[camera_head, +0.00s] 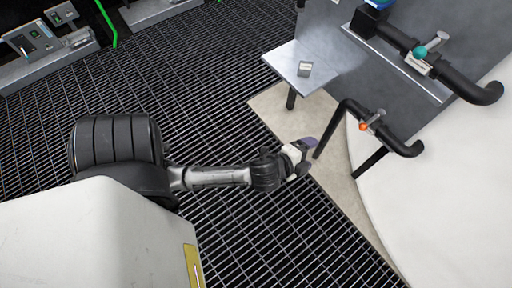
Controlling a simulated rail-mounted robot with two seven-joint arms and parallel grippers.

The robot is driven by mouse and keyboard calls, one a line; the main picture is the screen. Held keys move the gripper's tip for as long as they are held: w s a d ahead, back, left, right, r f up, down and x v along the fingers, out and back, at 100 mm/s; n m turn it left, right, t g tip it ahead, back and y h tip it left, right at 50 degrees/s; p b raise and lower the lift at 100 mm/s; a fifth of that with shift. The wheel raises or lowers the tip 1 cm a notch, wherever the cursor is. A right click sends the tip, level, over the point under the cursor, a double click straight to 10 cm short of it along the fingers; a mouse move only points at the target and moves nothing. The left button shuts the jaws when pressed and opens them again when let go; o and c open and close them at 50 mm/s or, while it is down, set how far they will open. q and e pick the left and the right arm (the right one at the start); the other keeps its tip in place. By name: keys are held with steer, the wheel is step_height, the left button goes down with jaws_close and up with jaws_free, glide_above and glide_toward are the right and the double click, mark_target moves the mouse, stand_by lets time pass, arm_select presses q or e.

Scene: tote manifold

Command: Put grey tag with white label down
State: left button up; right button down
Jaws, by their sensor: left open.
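The grey tag with white label (305,69) lies on the small metal table (289,62) at the upper middle. My left gripper (307,150) is below the table in the picture, apart from the tag. It is open, and I see nothing held in it. My right gripper is not in view.
Black pipes with a teal valve (421,52) and an orange valve (364,126) stand to the right, beside a grey panel (340,40). A white curved surface (440,200) fills the lower right. Control consoles (45,45) stand at the upper left. Dark grating floor (200,80) lies between.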

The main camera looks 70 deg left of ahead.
arm_select(q)
steer(key=s+d+f+n+g+h, duration=0.1)
steer(key=s+d+f+n+g, duration=0.1)
steer(key=s, duration=0.4)
steer(key=s+d+f+n+g+h, duration=0.1)
steer(key=s+d+f+n+g, duration=0.1)
steer(key=s+n+g, duration=0.2)
steer(key=s+d+f+n+g+h, duration=0.1)
steer(key=s+d+f+n+g, duration=0.1)
steer(key=s, duration=0.6)
steer(key=shift+f+n+g+h, duration=0.4)
steer(key=shift+f+g, duration=0.1)
steer(key=shift+g, duration=0.5)
step_height(320, 180, up, 61)
steer(key=p, duration=6)
steer(key=shift+p, duration=0.4)
steer(key=shift+f, duration=0.1)
